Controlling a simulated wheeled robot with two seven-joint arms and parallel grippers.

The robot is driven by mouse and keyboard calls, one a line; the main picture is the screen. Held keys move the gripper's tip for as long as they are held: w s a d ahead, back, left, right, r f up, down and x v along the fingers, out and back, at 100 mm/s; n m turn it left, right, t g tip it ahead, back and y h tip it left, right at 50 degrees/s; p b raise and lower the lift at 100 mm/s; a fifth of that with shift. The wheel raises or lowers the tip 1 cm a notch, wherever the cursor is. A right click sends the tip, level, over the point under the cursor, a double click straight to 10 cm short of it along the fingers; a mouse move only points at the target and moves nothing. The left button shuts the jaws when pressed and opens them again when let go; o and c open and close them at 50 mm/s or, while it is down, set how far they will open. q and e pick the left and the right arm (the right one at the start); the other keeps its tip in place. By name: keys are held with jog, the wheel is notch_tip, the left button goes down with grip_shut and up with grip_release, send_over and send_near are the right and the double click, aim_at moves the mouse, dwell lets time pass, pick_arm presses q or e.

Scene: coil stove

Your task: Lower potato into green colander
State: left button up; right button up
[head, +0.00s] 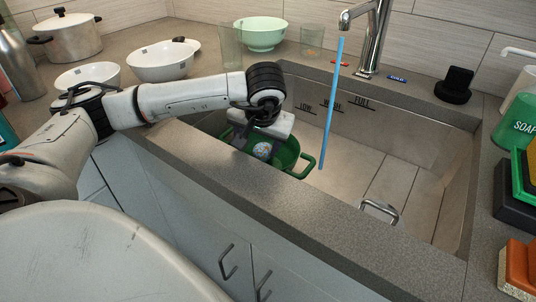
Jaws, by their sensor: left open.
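The green colander (290,155) sits in the left part of the sink, with a loop handle on its right side. A small rounded object with a pale blue, mottled surface (262,150) shows inside it, below my left gripper. I cannot tell for sure that this is the potato; no plain brown potato shows. My left gripper (254,139) is open and points down over the colander's left part. It hides part of the colander, and I cannot tell whether it touches the object. My right gripper is not in view.
A blue stream (329,110) falls from the faucet (374,35) right of the colander. The sink's front edge (300,215) lies below my arm. White bowls (163,62), a pale green bowl (260,34) and clear glasses (312,41) stand behind. The sink's right side is mostly free.

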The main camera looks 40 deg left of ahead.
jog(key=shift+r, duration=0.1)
pick_arm(q)
jog(key=p+v, duration=0.1)
jog(key=v, duration=0.9)
jog(key=shift+r, duration=0.15)
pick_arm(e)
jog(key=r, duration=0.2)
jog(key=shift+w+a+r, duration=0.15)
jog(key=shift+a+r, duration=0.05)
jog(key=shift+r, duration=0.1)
pick_arm(q)
jog(key=shift+s+d, duration=0.1)
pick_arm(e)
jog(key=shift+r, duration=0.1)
